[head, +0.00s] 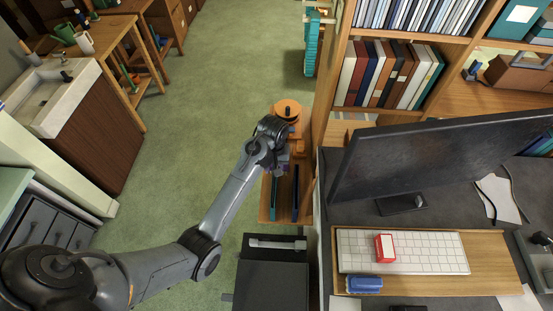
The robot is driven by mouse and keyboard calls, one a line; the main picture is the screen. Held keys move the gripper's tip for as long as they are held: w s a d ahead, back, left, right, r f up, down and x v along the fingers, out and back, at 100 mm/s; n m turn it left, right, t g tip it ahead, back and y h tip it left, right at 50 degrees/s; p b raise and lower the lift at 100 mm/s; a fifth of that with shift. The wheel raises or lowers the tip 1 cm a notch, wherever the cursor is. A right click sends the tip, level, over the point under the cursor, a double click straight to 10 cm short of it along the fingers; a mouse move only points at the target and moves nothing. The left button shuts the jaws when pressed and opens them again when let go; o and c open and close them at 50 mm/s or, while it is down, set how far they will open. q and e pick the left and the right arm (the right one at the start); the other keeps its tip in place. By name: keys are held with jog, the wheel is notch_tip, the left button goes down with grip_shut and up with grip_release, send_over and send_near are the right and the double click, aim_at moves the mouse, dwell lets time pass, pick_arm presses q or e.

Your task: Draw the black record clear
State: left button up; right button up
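A narrow wooden stand (264,212) stands left of the desk. In it are a thin dark upright slab (295,192), which looks like the black record, and a teal slab (274,200) to its left. They stand apart with a gap between them. My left arm reaches in from the lower left. My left gripper (284,166) is over the far end of the stand, pointing down and mostly hidden by my own wrist. I cannot tell whether its fingers are open or touch the dark slab. My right gripper is not in view.
An orange round part with a black knob (287,109) sits just beyond my wrist. A bookshelf (325,80) and a desk with a monitor (440,155) and keyboard (440,252) stand close on the right. A dark cabinet (270,288) is nearer. Green floor (190,150) is free on the left.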

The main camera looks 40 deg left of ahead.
pick_arm(q)
notch_tip(320, 180, down, 9)
jog(key=shift+s+f+p, duration=0.1)
jog(key=shift+p, duration=0.65)
jog(key=shift+c, duration=0.3)
grip_shut()
